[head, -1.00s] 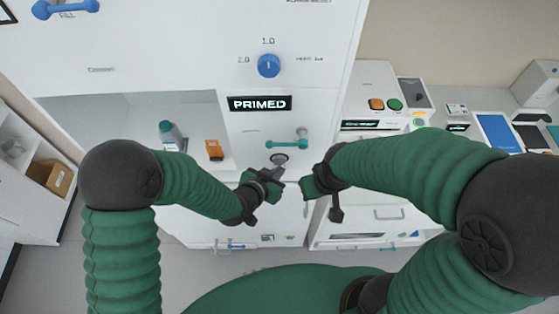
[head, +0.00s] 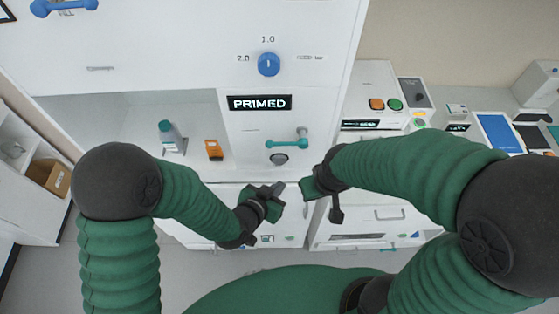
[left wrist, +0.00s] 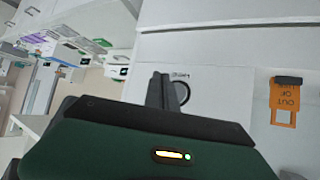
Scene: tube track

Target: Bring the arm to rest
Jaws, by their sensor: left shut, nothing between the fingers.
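My left gripper (head: 276,188) is shut and empty in the head view, in front of the white cabinet below a round grey port (head: 278,159). It stands apart from the port. In the left wrist view its closed fingers (left wrist: 162,92) point at a white panel, with a dark ring partly hidden behind them. My right gripper (head: 308,188) is just right of the left one, with a small gap between them; its fingers are too small and turned to read.
The cabinet carries a "PRIMED" display (head: 259,103), a blue knob (head: 268,65) and a teal handle (head: 288,144). A bottle (head: 171,137) and an orange tag (head: 213,150) are in the recess at left.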

